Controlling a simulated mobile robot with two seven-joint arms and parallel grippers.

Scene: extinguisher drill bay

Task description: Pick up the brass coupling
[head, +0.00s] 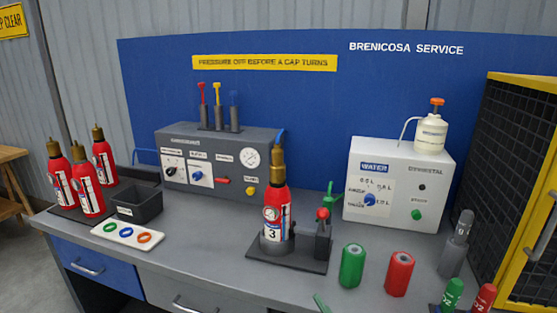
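I cannot tell whether this fitting is the brass coupling. The extinguisher stands upright on a dark base plate (262,255) near the middle of the bench. Several more red extinguishers with brass-coloured tops stand at the left, such as the one in front (87,185). No loose brass part shows on the bench. Neither of my grippers is in view.
A grey gauge panel (205,185) and a white water dispenser (392,200) stand behind. A black bin (137,203) and a ring tray (127,236) are at left. Green (352,266) and red (399,274) cylinders stand front right. A yellow-framed mesh cage (515,165) bounds the right.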

